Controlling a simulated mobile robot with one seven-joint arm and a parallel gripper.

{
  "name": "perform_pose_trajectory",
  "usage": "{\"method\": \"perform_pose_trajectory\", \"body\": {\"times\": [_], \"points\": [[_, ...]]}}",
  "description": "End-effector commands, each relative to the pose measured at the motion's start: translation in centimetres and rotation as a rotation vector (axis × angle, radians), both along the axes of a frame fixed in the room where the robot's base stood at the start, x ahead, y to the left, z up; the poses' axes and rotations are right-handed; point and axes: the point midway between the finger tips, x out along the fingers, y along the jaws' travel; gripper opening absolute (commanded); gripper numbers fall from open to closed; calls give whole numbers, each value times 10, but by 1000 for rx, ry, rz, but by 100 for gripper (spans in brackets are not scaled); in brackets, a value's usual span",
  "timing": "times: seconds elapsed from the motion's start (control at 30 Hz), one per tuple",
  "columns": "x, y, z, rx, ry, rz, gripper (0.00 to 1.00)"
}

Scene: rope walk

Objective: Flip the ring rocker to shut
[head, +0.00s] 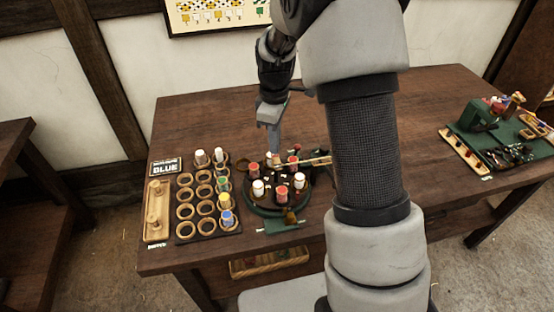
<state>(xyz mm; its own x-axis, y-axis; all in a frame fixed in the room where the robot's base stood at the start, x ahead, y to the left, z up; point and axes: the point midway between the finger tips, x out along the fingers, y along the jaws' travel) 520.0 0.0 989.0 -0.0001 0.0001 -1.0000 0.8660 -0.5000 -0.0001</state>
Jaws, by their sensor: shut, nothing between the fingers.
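A round dark carrier (277,197) on a green base holds several white and red bobbins. A green bracket (283,226) with a small brown knob (290,217) sticks out at its front. A pale wooden bar (316,161) reaches from the carrier's right back towards my arm, which hides part of that side. I cannot tell which of these small parts is the ring rocker, or its position. My gripper (274,148) is shut and empty, pointing down over the back of the carrier. Whether its tips touch anything is not clear.
A black rack of wooden rings (206,205) with some bobbins stands left of the carrier. Beside it are a wooden tray with pegs (158,210) and a sign reading BLUE (165,168). A green mat (508,148) with tools lies at far right. My arm hides the table's middle.

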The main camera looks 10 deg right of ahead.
Motion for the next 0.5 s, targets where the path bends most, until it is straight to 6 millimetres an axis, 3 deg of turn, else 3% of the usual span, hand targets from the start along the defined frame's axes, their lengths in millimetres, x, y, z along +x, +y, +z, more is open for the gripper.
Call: {"method": "perform_pose_trajectory", "body": {"times": [0.5], "points": [[0,0,-9,0,0,0,0]]}}
